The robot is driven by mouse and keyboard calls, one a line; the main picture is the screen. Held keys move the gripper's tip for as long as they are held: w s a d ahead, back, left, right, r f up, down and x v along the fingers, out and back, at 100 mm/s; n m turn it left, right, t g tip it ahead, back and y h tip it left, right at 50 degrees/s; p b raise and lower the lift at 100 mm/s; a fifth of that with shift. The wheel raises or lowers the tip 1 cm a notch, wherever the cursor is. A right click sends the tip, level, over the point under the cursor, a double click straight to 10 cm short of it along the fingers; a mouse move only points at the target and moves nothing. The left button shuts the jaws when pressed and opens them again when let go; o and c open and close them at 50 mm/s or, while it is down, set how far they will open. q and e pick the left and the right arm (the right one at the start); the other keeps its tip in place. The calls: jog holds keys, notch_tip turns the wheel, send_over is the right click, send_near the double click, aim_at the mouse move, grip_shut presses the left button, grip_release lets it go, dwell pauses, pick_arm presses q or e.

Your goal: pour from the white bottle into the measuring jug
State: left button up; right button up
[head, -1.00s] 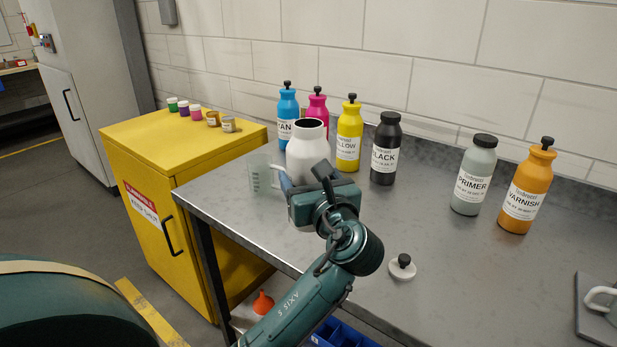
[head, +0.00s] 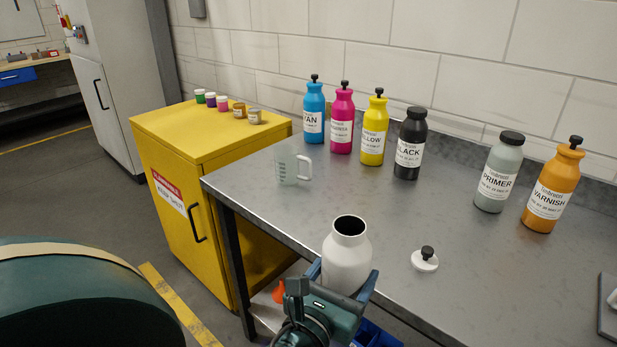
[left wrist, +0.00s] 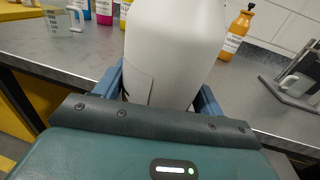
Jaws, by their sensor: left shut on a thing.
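The white bottle (head: 346,264) is uncapped and roughly upright, its dark open mouth facing up. My left gripper (head: 343,278) is shut around its body, at the table's front edge. In the left wrist view the bottle (left wrist: 172,50) fills the middle between the blue fingers. The clear measuring jug (head: 286,168) stands on the table farther back and left, apart from the bottle, its handle to the right. It also shows in the left wrist view (left wrist: 57,22). I cannot tell whether it holds liquid. My right gripper is not in view.
A white lid with a black knob (head: 425,260) lies right of the bottle. Cyan, magenta, yellow and black (head: 411,145) bottles stand behind the jug; primer (head: 500,172) and varnish (head: 553,190) stand right. A yellow cabinet (head: 190,130) adjoins left. The grey table's middle (head: 350,195) is clear.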

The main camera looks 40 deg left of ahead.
pick_arm(q)
jog(key=shift+s+d+f+m+h, duration=0.75)
jog(key=shift+f+h, duration=0.1)
jog(key=shift+h, duration=0.25)
jog(key=shift+w+r, duration=0.1)
jog(key=shift+r, duration=0.05)
